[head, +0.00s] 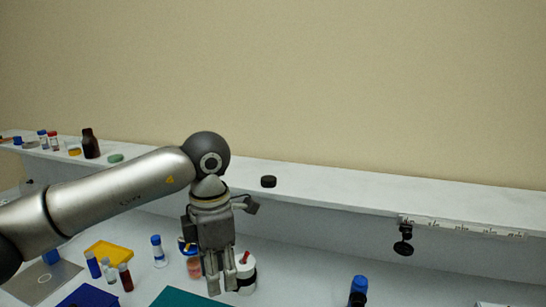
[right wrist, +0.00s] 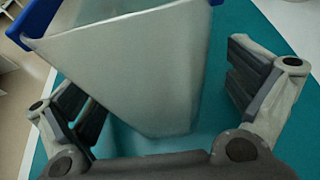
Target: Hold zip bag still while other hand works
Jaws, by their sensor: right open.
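The zip bag (right wrist: 135,70) shows in the right wrist view as a pale, translucent pouch with blue at its upper corners. It narrows toward the gripper and stands over the teal mat (right wrist: 295,45). My right gripper (right wrist: 153,80) is open, with one finger on each side of the bag and gaps between fingers and bag. The bag and the right gripper are not in the head view. My left gripper (head: 222,283) hangs fingers down in the head view, above the bench and in front of a white jar. Its fingers look close together; whether they are shut is unclear.
The white jar (head: 247,274) and an orange-labelled bottle (head: 194,266) stand close by the left gripper. Small vials (head: 110,273) and a yellow tray (head: 108,252) are at left. A blue-capped bottle (head: 358,290) stands at right. A shelf (head: 340,195) runs behind.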

